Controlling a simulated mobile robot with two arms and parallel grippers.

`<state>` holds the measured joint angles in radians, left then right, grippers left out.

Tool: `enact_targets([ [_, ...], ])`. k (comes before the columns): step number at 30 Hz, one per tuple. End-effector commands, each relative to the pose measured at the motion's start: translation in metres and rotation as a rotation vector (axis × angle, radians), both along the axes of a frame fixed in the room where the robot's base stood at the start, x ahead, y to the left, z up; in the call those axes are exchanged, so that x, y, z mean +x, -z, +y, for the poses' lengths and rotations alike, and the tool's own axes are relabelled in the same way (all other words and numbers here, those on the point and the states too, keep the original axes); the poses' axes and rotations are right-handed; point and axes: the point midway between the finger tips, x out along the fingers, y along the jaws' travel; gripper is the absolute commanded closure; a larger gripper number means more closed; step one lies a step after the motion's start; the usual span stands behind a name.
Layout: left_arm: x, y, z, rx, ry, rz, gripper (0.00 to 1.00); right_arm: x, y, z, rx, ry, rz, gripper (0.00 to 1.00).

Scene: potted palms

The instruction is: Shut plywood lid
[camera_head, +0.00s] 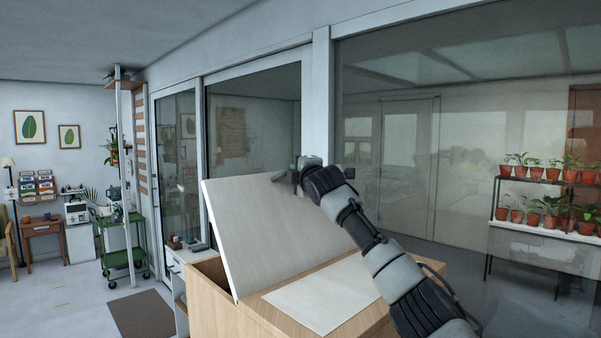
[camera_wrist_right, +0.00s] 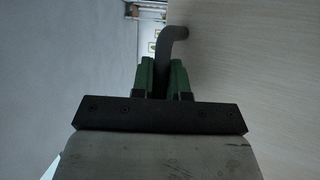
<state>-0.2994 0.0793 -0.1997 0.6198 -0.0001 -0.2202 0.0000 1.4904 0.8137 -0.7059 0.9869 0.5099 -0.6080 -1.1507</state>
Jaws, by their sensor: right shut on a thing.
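The plywood lid (camera_head: 268,238) is a pale flat board standing open at a steep tilt above a wooden box (camera_head: 216,312). My right gripper (camera_head: 291,173) is at the lid's upper edge, with its arm coming in from the lower right. In the right wrist view, the green fingers (camera_wrist_right: 163,78) are shut on a dark bent handle (camera_wrist_right: 172,38), beside the lid's pale face (camera_wrist_right: 262,85). The handle's lower part is hidden between the fingers. My left gripper is not in view.
A pale flat panel (camera_head: 322,296) covers part of the box top. Behind stand glass sliding doors (camera_head: 250,110) and a low white cabinet (camera_head: 176,268). A green cart (camera_head: 122,258) and a dark mat (camera_head: 143,314) are to the left. Potted plants (camera_head: 545,205) stand at right.

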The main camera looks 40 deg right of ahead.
Motion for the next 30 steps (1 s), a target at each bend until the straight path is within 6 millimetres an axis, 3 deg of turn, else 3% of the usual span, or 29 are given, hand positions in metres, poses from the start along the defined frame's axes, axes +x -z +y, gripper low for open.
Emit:
enact_targets([
  [4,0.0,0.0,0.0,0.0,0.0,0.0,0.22,0.0,0.001,0.0,0.001,-0.001,0.002,1.0],
  [5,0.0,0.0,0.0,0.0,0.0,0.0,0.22,0.0,0.001,0.0,0.001,-0.001,0.002,0.84],
  [9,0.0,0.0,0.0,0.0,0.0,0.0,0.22,0.0,0.001,0.0,0.001,-0.001,0.002,0.62],
  [20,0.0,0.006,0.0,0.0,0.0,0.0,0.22,-0.004,0.003,0.001,0.0,-0.001,0.0,0.61],
  [30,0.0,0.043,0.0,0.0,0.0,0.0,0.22,-0.052,0.01,0.016,-0.003,-0.001,-0.001,0.61],
])
